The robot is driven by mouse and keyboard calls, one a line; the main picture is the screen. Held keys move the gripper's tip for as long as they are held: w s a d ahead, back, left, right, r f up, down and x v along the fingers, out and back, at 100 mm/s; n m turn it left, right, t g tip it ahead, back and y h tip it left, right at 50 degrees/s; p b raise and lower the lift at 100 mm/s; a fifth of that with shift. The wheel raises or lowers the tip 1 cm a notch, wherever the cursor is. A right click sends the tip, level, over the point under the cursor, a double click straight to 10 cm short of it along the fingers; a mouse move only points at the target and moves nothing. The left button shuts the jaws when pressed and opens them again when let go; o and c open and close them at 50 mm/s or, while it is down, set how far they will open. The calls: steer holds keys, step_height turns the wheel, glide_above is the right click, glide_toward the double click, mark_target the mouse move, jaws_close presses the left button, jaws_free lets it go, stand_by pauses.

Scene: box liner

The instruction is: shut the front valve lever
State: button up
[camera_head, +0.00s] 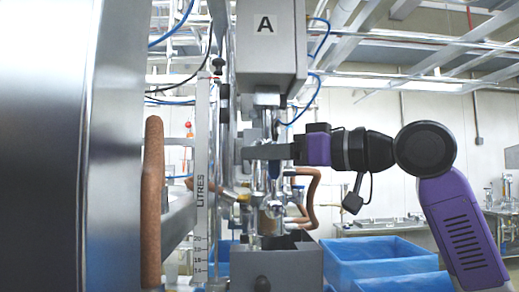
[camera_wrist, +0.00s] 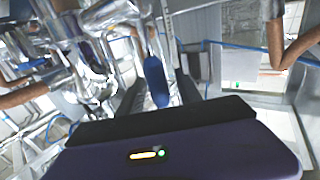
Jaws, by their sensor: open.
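The front valve lever has a blue grip (camera_wrist: 156,82) on a silver stem in the wrist view. In the head view its blue grip (camera_head: 274,170) shows small, just under my gripper's fingers. My gripper (camera_head: 258,152) reaches in from the right, level, below the grey box marked A. In the wrist view the two dark fingers of my gripper (camera_wrist: 158,90) are apart, with the blue grip between them. I cannot tell whether either finger touches it. Shiny valve pipework (camera_head: 272,207) sits below the fingers in the head view.
The grey box marked A (camera_head: 268,38) hangs close above my gripper. A grey open-topped block (camera_head: 275,268) stands below. A large steel cylinder (camera_head: 45,150) with a brown handle (camera_head: 152,200) fills the left. Blue crates (camera_head: 375,262) stand low at right.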

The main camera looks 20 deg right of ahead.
steer(key=shift+w+a, duration=0.35)
steer(key=shift+w, duration=0.05)
jaws_close()
stand_by(1.3)
